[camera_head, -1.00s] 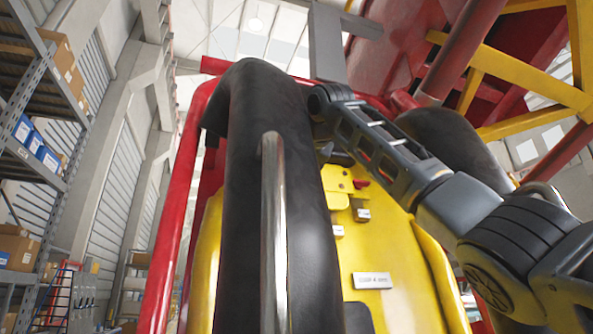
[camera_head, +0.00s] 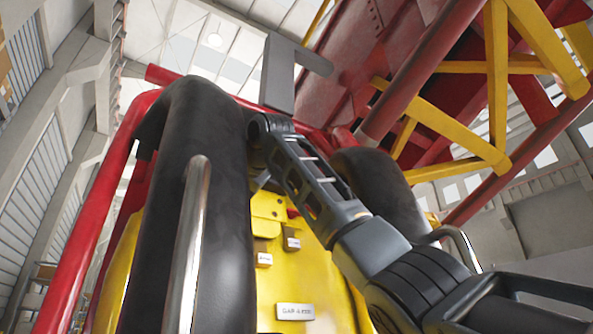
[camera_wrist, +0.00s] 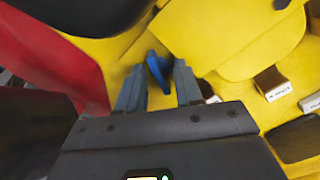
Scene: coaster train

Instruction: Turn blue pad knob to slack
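The blue pad knob (camera_wrist: 153,62) shows in the wrist view as a small blue piece against the yellow panel (camera_wrist: 203,30). My gripper (camera_wrist: 159,67) is open, with one grey finger on each side of the knob and gaps between. I cannot tell how deep the knob sits between the fingers. In the head view the knob is not visible. There my arm reaches over the yellow seat back (camera_head: 330,290), and its end is mostly hidden behind the black padded restraint. I cannot read any slack marking.
The black padded restraint (camera_head: 205,130) with a metal handle (camera_head: 190,240) stands left of my arm; another black pad (camera_head: 375,180) is at right. Small labelled blocks (camera_head: 291,242) and a gap plate (camera_head: 295,312) sit on the panel. A red tube (camera_head: 85,220) runs at left.

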